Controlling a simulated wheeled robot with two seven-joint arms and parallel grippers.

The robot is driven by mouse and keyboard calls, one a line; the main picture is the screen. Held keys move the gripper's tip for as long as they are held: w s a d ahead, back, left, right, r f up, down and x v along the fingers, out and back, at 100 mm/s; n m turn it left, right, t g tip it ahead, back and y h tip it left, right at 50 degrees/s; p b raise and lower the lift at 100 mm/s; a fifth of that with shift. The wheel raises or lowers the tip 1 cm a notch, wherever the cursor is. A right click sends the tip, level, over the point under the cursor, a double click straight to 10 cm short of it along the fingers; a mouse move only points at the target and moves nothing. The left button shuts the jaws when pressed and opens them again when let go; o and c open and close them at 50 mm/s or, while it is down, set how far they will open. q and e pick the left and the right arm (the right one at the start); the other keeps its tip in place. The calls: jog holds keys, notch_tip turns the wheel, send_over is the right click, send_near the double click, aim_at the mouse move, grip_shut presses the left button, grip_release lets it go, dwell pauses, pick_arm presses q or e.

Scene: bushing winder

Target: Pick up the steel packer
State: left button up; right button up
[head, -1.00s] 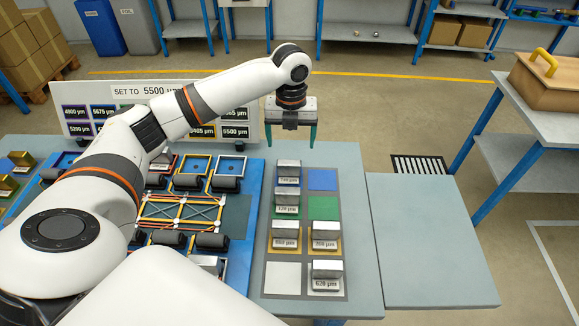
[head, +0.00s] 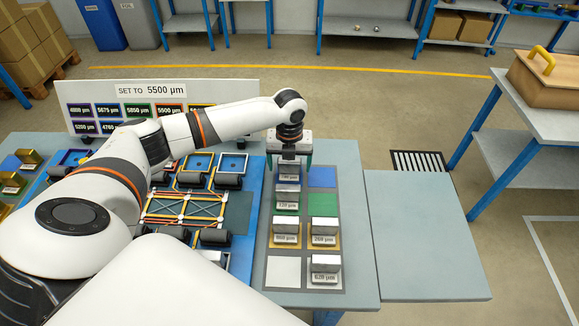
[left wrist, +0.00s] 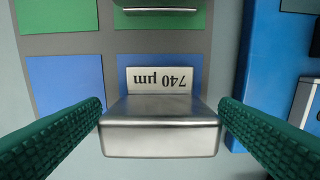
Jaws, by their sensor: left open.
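The steel packer (head: 288,171) labelled 740 µm stands on a blue square at the far end of the mat, partly hidden under my left gripper (head: 289,163). In the left wrist view it is a brushed silver block (left wrist: 160,128) with a label plate, its label upside down. Other steel packers stand nearer on the mat, on green (head: 287,198), on yellow (head: 287,230) and (head: 324,229), and on white (head: 325,266). My right gripper is not in view.
The bushing winder frame with dark rollers (head: 185,207) lies left of the mat, its blue edge near in the left wrist view (left wrist: 243,110). A board (head: 150,92) reading "SET TO 5500 µm" stands behind. A bare grey surface (head: 425,235) lies right.

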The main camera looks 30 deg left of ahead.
pick_arm(q)
jog(key=c, duration=1.2)
jog(key=shift+c, duration=0.2)
jog(key=shift+r, duration=0.15)
